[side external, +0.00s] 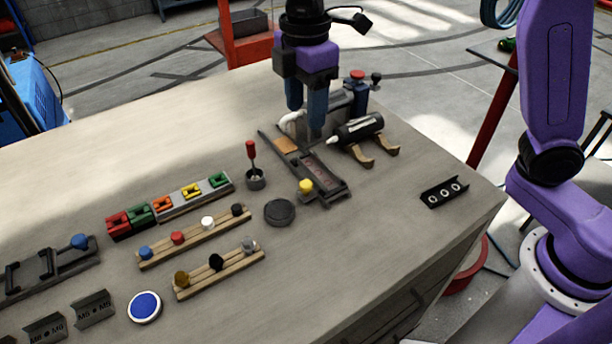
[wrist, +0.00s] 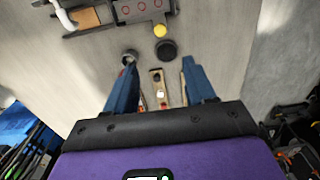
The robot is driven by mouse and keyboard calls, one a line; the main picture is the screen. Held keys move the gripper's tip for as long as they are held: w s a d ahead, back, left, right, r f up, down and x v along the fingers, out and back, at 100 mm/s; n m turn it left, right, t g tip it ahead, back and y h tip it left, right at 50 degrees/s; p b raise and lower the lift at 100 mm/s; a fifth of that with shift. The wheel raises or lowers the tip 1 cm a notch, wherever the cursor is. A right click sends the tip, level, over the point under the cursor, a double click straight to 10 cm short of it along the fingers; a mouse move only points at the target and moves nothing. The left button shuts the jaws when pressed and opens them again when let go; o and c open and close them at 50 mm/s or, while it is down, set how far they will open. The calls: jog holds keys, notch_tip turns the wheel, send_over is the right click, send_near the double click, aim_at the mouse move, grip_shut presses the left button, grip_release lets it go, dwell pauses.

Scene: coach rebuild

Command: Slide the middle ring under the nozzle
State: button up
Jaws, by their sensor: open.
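A dark track (side external: 324,188) holds a plate with reddish ring marks (side external: 320,175); the wrist view shows three in a row, the middle ring (wrist: 141,7) among them. A yellow knob (side external: 305,186) sits at the track's near side. A black cylinder with a white pointed nozzle (side external: 332,141) lies on a wooden cradle right of the track. A white curved spout (side external: 291,119) stands at the track's far end; it also shows in the wrist view (wrist: 65,16). My gripper (side external: 306,121) is open and empty, above the track's far end in the side view.
A separate black strip with three pale rings (side external: 445,192) lies at the right table edge. The table between track and strip is clear.

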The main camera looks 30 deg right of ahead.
aim_at(305, 183)
notch_tip(305, 183, down, 17)
jog(key=shift+r, duration=0.1)
dwell(0.4)
grip_shut()
